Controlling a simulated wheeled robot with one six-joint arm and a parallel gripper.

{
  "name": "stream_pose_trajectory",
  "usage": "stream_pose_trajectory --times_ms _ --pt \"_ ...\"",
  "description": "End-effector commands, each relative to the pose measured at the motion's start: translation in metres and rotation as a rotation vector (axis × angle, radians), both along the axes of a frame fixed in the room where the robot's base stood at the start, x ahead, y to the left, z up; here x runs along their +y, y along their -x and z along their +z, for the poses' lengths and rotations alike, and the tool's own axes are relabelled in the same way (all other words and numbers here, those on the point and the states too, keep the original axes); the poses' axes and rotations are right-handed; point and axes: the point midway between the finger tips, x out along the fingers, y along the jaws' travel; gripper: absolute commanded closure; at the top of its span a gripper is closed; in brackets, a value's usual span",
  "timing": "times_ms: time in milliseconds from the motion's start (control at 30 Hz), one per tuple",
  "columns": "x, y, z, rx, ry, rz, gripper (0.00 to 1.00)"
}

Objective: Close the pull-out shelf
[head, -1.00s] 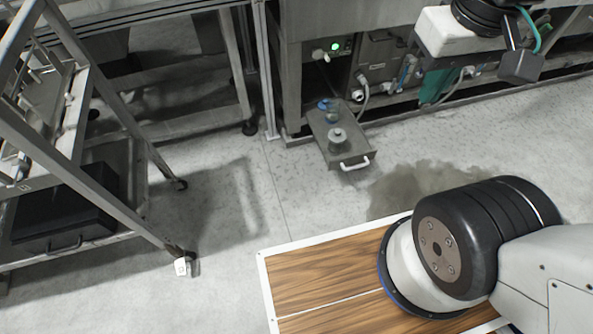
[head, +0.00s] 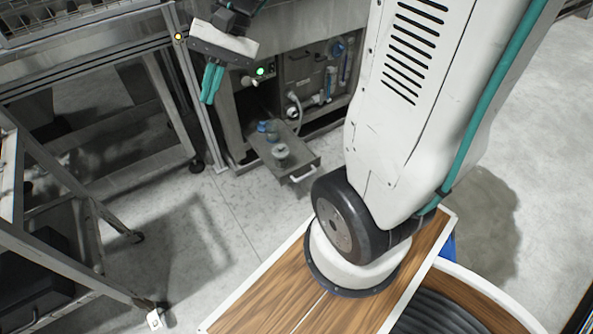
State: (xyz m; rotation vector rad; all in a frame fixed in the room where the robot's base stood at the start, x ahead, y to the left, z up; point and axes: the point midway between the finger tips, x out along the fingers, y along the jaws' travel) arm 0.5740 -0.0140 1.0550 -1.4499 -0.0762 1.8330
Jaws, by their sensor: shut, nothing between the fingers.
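The pull-out shelf (head: 303,160) is a grey metal tray standing out from the low part of the washer, with a pale handle (head: 303,174) on its front edge. A grey lidded container (head: 281,153) and a blue-topped item (head: 268,129) stand on it. My gripper (head: 209,98) has teal fingers, pressed together and empty, pointing down. In the picture it is up and to the left of the shelf, apart from the handle. How far it is from the washer front in depth, I cannot tell.
A metal frame with legs (head: 178,108) stands to the left. A wheeled rack (head: 75,262) is at the lower left. The floor (head: 215,215) before the shelf is clear.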

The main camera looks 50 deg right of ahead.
Motion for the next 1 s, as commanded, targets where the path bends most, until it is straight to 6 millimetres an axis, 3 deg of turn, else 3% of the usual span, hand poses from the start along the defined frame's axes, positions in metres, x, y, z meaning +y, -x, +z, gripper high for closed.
stream_pose_trajectory --times_ms 100,300,567,767,867,1000 --pt "-0.018 -0.044 -0.027 0.064 -0.145 -0.16 1.0" --pt "-0.063 -0.112 -0.08 0.132 -0.368 -0.445 1.0" --pt "-0.151 -0.172 -0.182 0.19 -0.625 -0.86 1.0" --pt "-0.229 -0.183 -0.286 0.215 -0.789 -1.209 1.0" --pt "-0.266 -0.174 -0.345 0.222 -0.856 -1.39 1.0" --pt "-0.31 -0.145 -0.433 0.228 -0.935 -1.652 1.0"
